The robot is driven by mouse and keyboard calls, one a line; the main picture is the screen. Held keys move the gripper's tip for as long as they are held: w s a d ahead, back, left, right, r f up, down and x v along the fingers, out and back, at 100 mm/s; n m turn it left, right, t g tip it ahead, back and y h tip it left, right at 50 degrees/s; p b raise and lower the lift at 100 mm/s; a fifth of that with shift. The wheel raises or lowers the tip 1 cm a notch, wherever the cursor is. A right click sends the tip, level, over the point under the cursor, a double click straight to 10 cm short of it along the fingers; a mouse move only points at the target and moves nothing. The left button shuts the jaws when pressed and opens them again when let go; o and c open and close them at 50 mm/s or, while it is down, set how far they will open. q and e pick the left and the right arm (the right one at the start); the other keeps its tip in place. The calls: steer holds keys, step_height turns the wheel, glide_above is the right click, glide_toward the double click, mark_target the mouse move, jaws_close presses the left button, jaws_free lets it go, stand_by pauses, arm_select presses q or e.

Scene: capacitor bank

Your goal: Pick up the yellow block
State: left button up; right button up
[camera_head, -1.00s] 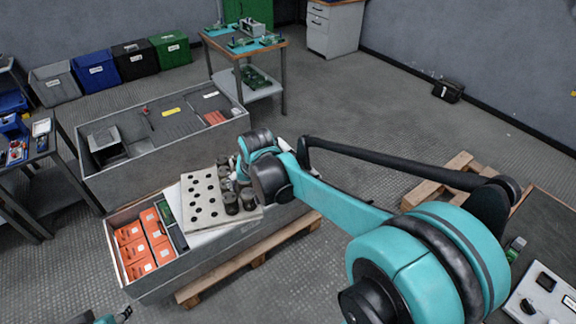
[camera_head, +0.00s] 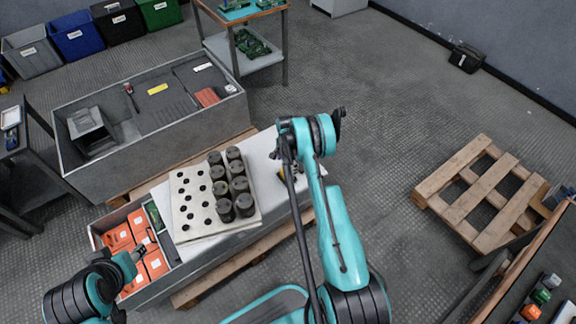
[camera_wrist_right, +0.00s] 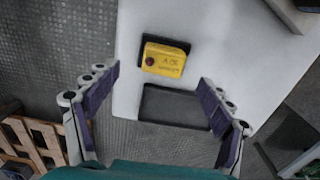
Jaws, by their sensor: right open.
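The yellow block (camera_wrist_right: 168,60) sits in a dark recess in a white surface in the right wrist view. It has a dark red round spot on its left and dark lettering. My right gripper (camera_wrist_right: 159,80) is open and empty, with a finger on either side of the picture and the block ahead between them, apart from it. In the head view my right arm's end hangs over the white tabletop (camera_head: 262,158) and hides most of the block. My left gripper (camera_head: 143,246) is over the orange boxes (camera_head: 118,237); its jaws are too small to judge.
An empty dark recess (camera_wrist_right: 175,105) lies just below the block in the wrist view. A pale plate (camera_head: 190,205) with holes carries several dark cylinders (camera_head: 223,187) to the left of my right arm. A grey bin (camera_head: 150,145) stands behind. A pallet (camera_head: 480,190) lies on the floor at right.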

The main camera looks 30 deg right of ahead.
mark_target(287, 172)
step_height(287, 172, down, 3)
steer(key=shift+d+r+b, duration=0.1)
steer(key=shift+b, duration=0.45)
steer(key=f+b, duration=0.2)
steer(key=f, duration=0.3)
steer(key=shift+w+d+f+b, duration=0.15)
steer(key=shift+w+f+b, duration=0.1)
steer(key=shift+w+b, duration=0.15)
steer(key=shift+r, duration=0.1)
steer(key=c, duration=1.3)
